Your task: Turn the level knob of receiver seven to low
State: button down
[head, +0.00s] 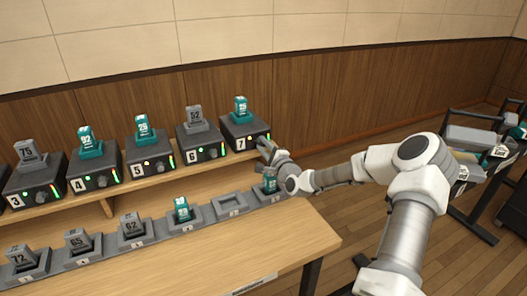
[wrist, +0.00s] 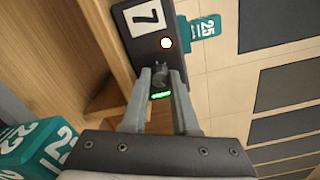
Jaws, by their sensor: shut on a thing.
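Receiver seven (head: 238,128) is a dark box with a white 7 label, at the right end of the upper shelf row. My gripper (wrist: 160,74) is shut on the knob, with one finger on each side. In the head view my gripper (head: 264,146) is at the receiver's right front, and the knob is hidden. The knob's pointer is too small to read.
A lit green level bar (wrist: 160,96) shows just below the knob in the wrist view. Receiver six (head: 201,142) stands close to the left. A teal pack (head: 269,183) sits in the lower dock row under my gripper. The floor to the right holds a cart (head: 470,190).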

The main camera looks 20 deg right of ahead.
jog(key=n+b, duration=0.1)
jog(key=n, duration=0.1)
jog(key=n+b, duration=0.2)
jog(key=n, duration=0.1)
jog(key=shift+a+f+n, duration=0.1)
jog(key=shift+f+n, duration=0.15)
jog(key=shift+n, duration=0.05)
jog(key=n+b, duration=0.4)
jog(key=n, duration=0.1)
jog(key=shift+n, duration=0.3)
jog(key=n+b, duration=0.4)
jog(key=n, duration=0.1)
jog(key=shift+f, duration=0.1)
jog(key=n+b, duration=0.5)
jog(key=shift+n, duration=0.4)
jog(key=n+b, duration=0.2)
jog(key=n, duration=0.7)
jog(key=shift+d+r, duration=0.2)
jog(key=n, duration=0.4)
jog(key=shift+n, duration=0.3)
jog(key=shift+d+r+n, duration=0.1)
jog(key=shift+n, duration=2.1)
